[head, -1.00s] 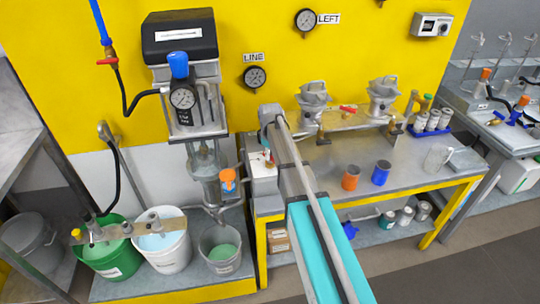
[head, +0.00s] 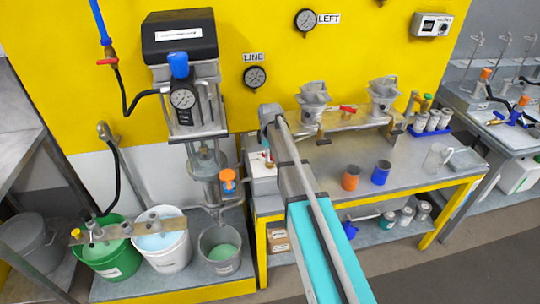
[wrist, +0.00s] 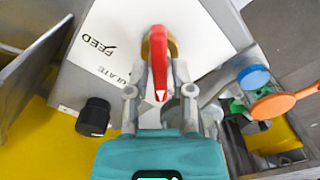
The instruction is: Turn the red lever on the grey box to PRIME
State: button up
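The red lever (wrist: 159,68) sits on a brass-coloured pivot on the box's white label plate in the wrist view. Its tip, with a white mark, points down in that picture towards my gripper. The plate reads "FEED" to the left of the lever and "...ULATE" lower down; no PRIME marking is readable. The grey box (head: 262,185) stands at the left end of the bench in the head view, partly behind my arm. My gripper (wrist: 157,88) is open, its two grey fingers apart on either side of the lever's tip, with visible gaps. The head view hides the fingertips.
A black knob (wrist: 94,117) is on the box's lower left in the wrist view. Blue and orange round handles (wrist: 254,77) are at the right. Orange and blue cups (head: 351,178) stand on the bench right of my arm. Buckets (head: 163,247) are at lower left.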

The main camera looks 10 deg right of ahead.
jog(key=shift+o, duration=0.7)
jog(key=shift+m, duration=0.4)
jog(key=m, duration=0.8)
notch_tip(320, 180, up, 14)
jog(key=p, duration=1.4)
jog(key=s+f+b, duration=0.6)
jog(key=s, duration=0.7)
jog(key=s+a+f+b, duration=0.1)
jog(key=s+f+b, duration=0.6)
jog(key=s, duration=0.5)
jog(key=shift+s+f, duration=0.2)
jog(key=shift+s, duration=0.15)
dwell(1.0)
